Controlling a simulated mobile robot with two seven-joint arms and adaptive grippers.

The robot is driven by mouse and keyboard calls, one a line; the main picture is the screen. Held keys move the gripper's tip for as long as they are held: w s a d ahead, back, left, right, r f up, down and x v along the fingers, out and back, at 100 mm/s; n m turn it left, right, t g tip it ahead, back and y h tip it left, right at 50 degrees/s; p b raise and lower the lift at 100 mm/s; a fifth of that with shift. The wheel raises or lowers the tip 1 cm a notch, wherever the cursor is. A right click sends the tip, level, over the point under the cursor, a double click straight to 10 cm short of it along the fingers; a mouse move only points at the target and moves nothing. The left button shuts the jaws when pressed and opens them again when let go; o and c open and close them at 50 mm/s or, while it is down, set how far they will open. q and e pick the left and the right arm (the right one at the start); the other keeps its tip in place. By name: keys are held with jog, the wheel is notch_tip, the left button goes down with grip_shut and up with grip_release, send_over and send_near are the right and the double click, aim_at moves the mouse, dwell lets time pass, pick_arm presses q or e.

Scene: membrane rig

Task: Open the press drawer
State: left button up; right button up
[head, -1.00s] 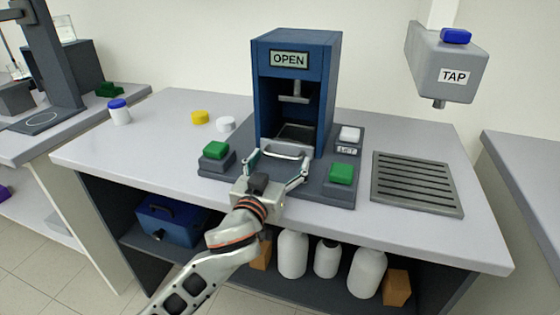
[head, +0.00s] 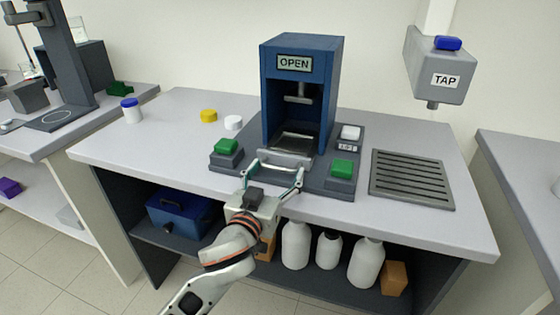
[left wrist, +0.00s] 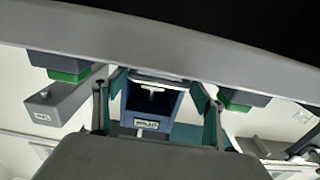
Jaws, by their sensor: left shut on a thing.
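The blue press (head: 270,95) stands on the bench with a sign reading OPEN. Its drawer (head: 293,142) sits low in the front opening and is out a little toward me; it looks empty. My left gripper (head: 276,168) is shut on the drawer handle (head: 284,160), with one finger at each end of it. In the left wrist view, which is upside down, the press (left wrist: 150,102) shows between the two fingers of my left gripper (left wrist: 157,98). The exact finger contact is too small to see. My right gripper is not in view.
Green buttons flank the drawer, one on the left (head: 226,146) and one on the right (head: 342,168). A white button (head: 350,132) is behind. A drain grate (head: 411,180) lies under the tap (head: 440,72). Yellow (head: 209,116) and white (head: 233,122) caps lie at left. Bottles (head: 296,245) stand below.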

pick_arm(q)
jog(key=p+v, duration=0.2)
jog(key=v, duration=0.4)
jog(key=shift+s+d+r, duration=0.15)
jog(key=shift+s+a, duration=0.2)
jog(key=shift+s, duration=0.3)
jog(key=o, duration=1.2)
jog(key=shift+o, duration=0.6)
jog(key=v, duration=1.2)
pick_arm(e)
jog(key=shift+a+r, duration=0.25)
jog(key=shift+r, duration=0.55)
